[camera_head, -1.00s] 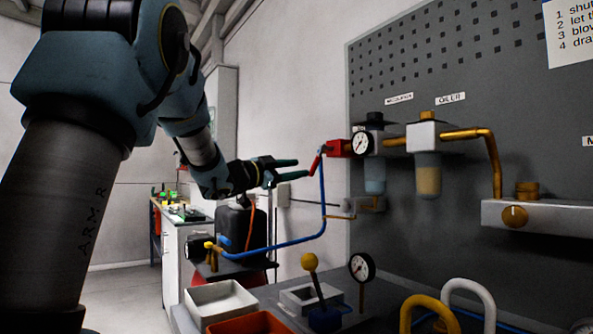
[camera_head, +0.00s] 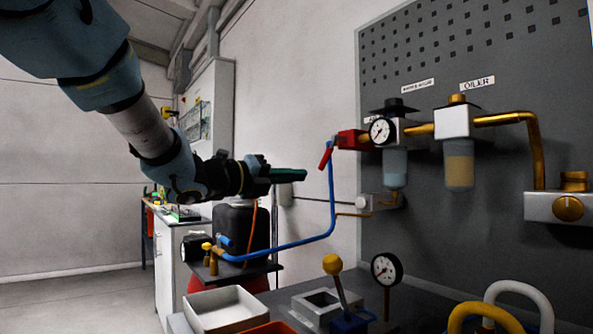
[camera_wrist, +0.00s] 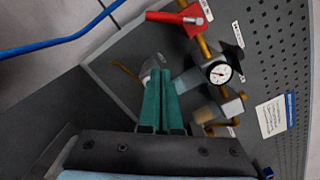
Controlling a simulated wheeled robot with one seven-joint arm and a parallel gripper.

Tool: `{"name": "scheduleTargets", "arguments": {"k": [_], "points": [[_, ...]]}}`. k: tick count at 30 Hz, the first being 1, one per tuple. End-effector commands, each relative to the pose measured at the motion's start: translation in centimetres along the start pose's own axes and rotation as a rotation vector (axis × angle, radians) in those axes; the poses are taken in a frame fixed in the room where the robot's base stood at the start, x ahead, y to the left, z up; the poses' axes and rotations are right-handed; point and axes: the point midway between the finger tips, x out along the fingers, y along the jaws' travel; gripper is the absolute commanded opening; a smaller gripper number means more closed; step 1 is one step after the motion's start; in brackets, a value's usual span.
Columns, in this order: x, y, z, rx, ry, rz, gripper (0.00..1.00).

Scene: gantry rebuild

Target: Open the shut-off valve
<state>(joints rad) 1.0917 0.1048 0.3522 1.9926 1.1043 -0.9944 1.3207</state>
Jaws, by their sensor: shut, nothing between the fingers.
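The shut-off valve has a red body (camera_head: 350,140) at the left end of the brass line on the grey panel. Its red lever (camera_head: 326,157) slants down to the left beside the blue pipe. In the wrist view the valve (camera_wrist: 192,18) is at the top, with its lever (camera_wrist: 163,17) pointing left. My gripper (camera_head: 303,175) has green fingers, closed together and empty. It is left of the lever and slightly lower, with a visible gap in the head view. In the wrist view the closed fingertips (camera_wrist: 164,72) are below the valve, apart from it.
A blue pipe (camera_head: 290,245) bends up to the valve. A gauge (camera_head: 382,131), the regulator bowl (camera_head: 394,168) and the oiler (camera_head: 458,165) are right of it. A yellow-knobbed lever (camera_head: 332,264), another gauge (camera_head: 386,269) and a white tray (camera_head: 225,308) are below.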

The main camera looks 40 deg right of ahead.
Motion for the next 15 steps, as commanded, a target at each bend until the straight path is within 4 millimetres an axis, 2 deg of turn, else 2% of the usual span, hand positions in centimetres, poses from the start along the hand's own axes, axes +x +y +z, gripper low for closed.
{"name": "scheduleTargets", "arguments": {"k": [5,15], "points": [[2.5,-0.2,0.0,-0.001,0.003,-0.001,0.0],[9.5,-0.1,0.1,-0.002,0.003,0.0,0.0]]}}
